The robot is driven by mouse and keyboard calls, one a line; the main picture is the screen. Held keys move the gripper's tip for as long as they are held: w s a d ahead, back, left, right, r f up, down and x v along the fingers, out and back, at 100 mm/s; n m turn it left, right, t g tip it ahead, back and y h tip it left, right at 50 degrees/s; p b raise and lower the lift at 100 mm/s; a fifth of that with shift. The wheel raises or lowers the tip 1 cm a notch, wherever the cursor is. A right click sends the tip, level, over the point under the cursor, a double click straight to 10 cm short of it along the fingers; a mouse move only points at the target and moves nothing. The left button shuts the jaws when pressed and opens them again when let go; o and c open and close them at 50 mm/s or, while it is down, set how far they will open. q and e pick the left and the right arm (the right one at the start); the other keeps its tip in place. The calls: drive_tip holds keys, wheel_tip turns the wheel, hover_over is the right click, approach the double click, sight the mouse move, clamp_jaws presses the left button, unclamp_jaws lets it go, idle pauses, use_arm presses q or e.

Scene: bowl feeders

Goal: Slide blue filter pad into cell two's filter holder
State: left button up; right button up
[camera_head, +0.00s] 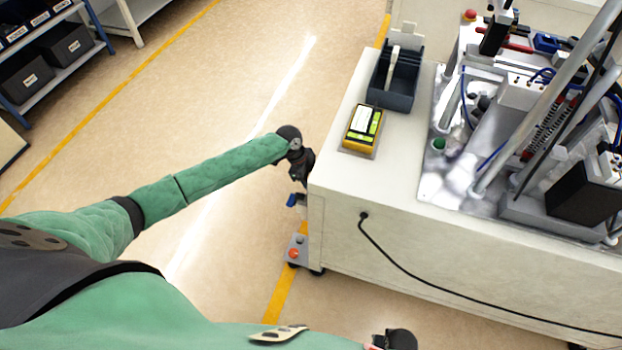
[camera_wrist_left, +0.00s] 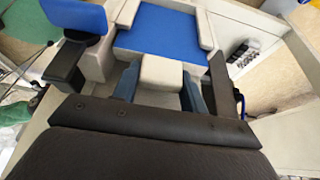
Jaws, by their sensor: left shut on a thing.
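The blue filter pad (camera_wrist_left: 155,29) shows as a flat blue panel in the left wrist view, with a pale block (camera_wrist_left: 160,72) at its near edge. My left gripper (camera_wrist_left: 160,84) is shut on this pale block, which appears to be the pad's grip. Pale raised sides of what looks like the filter holder (camera_wrist_left: 94,58) flank the panel. I cannot tell how deep the pad sits in it. In the head view my left gripper (camera_head: 298,182) is low beside the white bench's left side; the pad is not clear there.
The white bench (camera_head: 345,205) carries a dark open bin (camera_head: 395,88), a yellow device (camera_head: 362,128) and machinery at right. A box with a red button (camera_head: 296,250) is low beside it. A black cable (camera_head: 400,268) crosses its front.

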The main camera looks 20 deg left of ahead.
use_arm(q)
drive_tip(key=shift+f, duration=0.2)
drive_tip(key=o, duration=1.3)
drive_tip(key=b+v, duration=0.2)
drive_tip(key=v, duration=0.5)
drive_tip(key=shift+a+r, duration=0.2)
drive_tip(key=shift+r, duration=0.15)
